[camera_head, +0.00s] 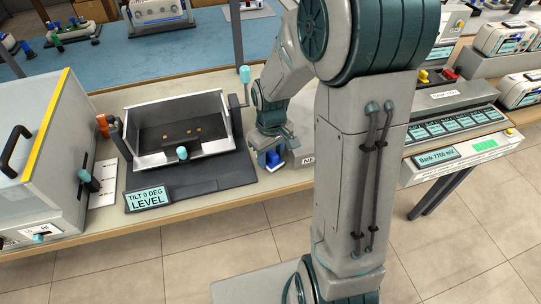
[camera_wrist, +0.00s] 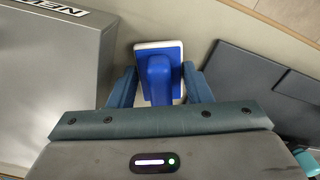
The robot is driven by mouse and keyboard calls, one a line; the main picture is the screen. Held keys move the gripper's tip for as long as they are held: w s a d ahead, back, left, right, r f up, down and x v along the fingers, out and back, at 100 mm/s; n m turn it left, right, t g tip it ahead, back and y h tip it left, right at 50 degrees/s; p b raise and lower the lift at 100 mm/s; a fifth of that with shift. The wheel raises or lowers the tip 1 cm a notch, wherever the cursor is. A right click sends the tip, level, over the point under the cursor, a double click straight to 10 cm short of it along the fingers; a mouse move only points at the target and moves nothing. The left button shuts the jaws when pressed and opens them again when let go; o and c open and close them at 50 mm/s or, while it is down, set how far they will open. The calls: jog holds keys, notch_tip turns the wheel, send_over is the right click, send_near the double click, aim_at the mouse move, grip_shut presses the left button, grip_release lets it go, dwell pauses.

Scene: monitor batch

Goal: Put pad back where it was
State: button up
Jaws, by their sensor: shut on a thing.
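The pad (camera_wrist: 160,52) is a blue block with a raised blue grip and a white edge, seen from above in the wrist view. My gripper (camera_wrist: 160,88) is shut on it, with one blue-grey finger on each side of the grip. In the head view the pad (camera_head: 272,159) shows as a small blue shape under my gripper (camera_head: 270,148), at the front of the bench, between the black tray and a grey box. I cannot tell whether the pad touches the bench.
The grey box (camera_wrist: 50,75) with a partly hidden "NE" label stands close on the left in the wrist view. The tilt tray (camera_head: 214,148) holds several small yellowish bits; its sign (camera_head: 148,197) reads "TILT 0 DEG LEVEL". A dark mat (camera_head: 235,178) lies under it.

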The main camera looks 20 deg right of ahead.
jog(key=shift+f, duration=0.35)
jog(key=shift+f, duration=0.15)
jog(key=o, duration=0.8)
jog(key=shift+c, duration=0.2)
